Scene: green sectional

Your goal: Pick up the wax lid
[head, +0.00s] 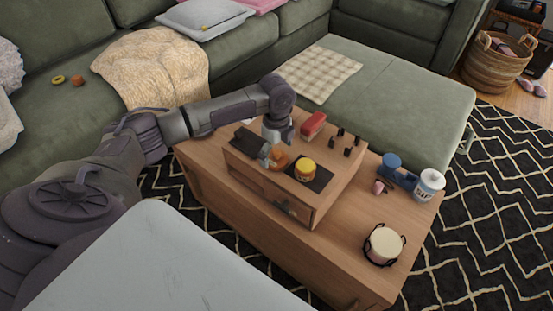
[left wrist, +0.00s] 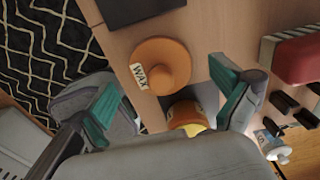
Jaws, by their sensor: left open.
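The wax lid (left wrist: 165,65) is round and orange-brown with a raised knob and a white WAX label. It lies on the raised wooden top; the head view shows it (head: 279,158) between a dark box (head: 249,140) and a yellow-topped jar (head: 305,165). My left gripper (left wrist: 168,100) is open and empty, with its teal fingertips apart. In its wrist view the lid is beyond the fingertips, and the jar (left wrist: 186,114) shows between the fingers, partly hidden by the gripper. In the head view the left gripper (head: 275,137) is just behind the lid. My right gripper is out of view.
The jar stands on a dark mat (head: 318,183). A red object (head: 313,124) and several small black pegs (head: 348,151) stand behind it. On the lower wooden table (head: 345,240) are a white canister (head: 429,184), a blue item (head: 392,161) and a cream candle (head: 383,245).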

